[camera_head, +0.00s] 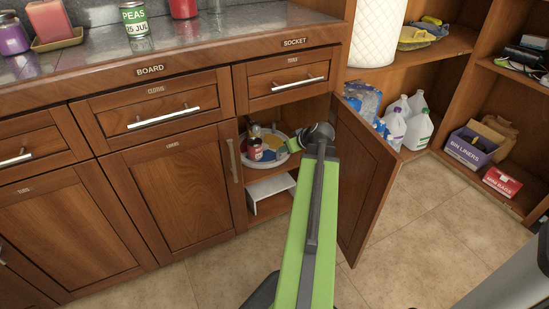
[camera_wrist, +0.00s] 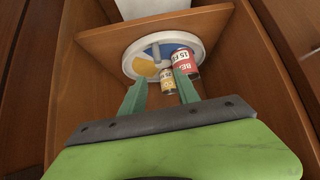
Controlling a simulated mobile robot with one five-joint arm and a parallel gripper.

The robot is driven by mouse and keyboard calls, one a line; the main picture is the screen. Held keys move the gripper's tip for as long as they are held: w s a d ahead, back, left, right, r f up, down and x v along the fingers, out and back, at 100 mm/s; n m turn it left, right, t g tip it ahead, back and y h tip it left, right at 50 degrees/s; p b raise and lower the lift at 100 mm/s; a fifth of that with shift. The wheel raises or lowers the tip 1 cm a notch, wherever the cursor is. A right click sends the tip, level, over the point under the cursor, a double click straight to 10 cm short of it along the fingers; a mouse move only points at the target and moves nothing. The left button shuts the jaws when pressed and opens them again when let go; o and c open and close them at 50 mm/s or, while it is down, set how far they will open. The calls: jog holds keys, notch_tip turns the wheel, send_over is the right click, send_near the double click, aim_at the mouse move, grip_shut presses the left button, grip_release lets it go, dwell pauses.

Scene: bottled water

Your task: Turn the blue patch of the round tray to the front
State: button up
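The round tray (camera_head: 283,161) has a pale rim and sits inside the open cabinet; it also shows in the wrist view (camera_wrist: 128,63). In the wrist view its blue patch (camera_wrist: 174,47) is at the upper right, partly behind a can, and a yellow patch (camera_wrist: 146,69) is at the left. A red-labelled can (camera_wrist: 184,62) and a smaller yellow-labelled can (camera_wrist: 168,82) stand on it. My gripper (camera_wrist: 160,80) is open, its fingers apart at the tray's near edge. The small can shows between the fingertips; contact is unclear. In the head view my arm hides part of the tray.
The cabinet door (camera_head: 365,180) stands open to the right of my arm. A white stand (camera_head: 270,190) is on the shelf below the tray. Cabinet walls are close on both sides.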

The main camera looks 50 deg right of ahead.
aim_at(277, 153)
jog(key=b+x, duration=0.3)
jog(key=x, duration=0.1)
jog(key=b+x, duration=0.3)
jog(key=x, duration=0.2)
jog(key=b+x, duration=0.3)
jog(key=x, duration=0.2)
jog(key=shift+s+d+f, duration=0.15)
jog(key=shift+d+f, duration=0.15)
jog(key=shift+w+d+f+b, duration=0.1)
jog(key=shift+w+f+b, duration=0.15)
jog(key=shift+w+b, duration=0.2)
grip_shut()
